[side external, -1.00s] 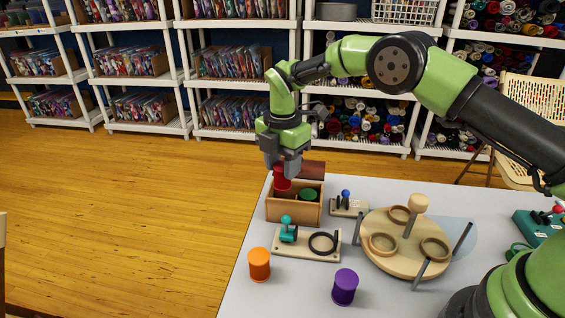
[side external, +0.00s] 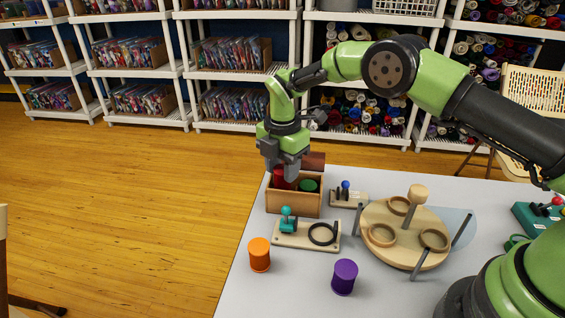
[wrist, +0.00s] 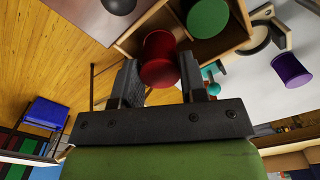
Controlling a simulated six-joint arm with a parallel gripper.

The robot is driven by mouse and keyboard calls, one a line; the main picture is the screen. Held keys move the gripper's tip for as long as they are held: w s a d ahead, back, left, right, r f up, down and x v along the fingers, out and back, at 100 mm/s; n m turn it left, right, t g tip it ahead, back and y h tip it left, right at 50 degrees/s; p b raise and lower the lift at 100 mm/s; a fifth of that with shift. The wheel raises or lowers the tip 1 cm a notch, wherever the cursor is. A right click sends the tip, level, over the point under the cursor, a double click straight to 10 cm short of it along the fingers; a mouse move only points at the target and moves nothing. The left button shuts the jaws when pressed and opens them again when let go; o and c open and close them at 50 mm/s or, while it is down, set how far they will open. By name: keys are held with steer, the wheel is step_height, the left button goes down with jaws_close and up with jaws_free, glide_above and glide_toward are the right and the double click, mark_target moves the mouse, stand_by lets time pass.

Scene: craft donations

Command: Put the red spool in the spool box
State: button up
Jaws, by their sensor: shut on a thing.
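The red spool (side external: 279,181) is held between the fingers of my gripper (side external: 283,170), its lower part down inside the left side of the wooden spool box (side external: 293,205). The box wall hides its bottom, so I cannot tell whether it touches the floor. In the wrist view the red spool (wrist: 160,62) sits between the two dark fingers of my gripper (wrist: 160,80). A green spool (side external: 308,185) stands in the right side of the box and also shows in the wrist view (wrist: 208,17).
An orange spool (side external: 259,255) and a purple spool (side external: 344,277) stand in front on the grey table. A teal-knobbed wooden board (side external: 306,238) lies before the box. A round wooden stand (side external: 405,255) is to the right.

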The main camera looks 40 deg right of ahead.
steer(key=shift+f, duration=0.6)
steer(key=o, duration=0.8)
steer(key=shift+o, duration=0.2)
steer(key=shift+r, duration=3.8)
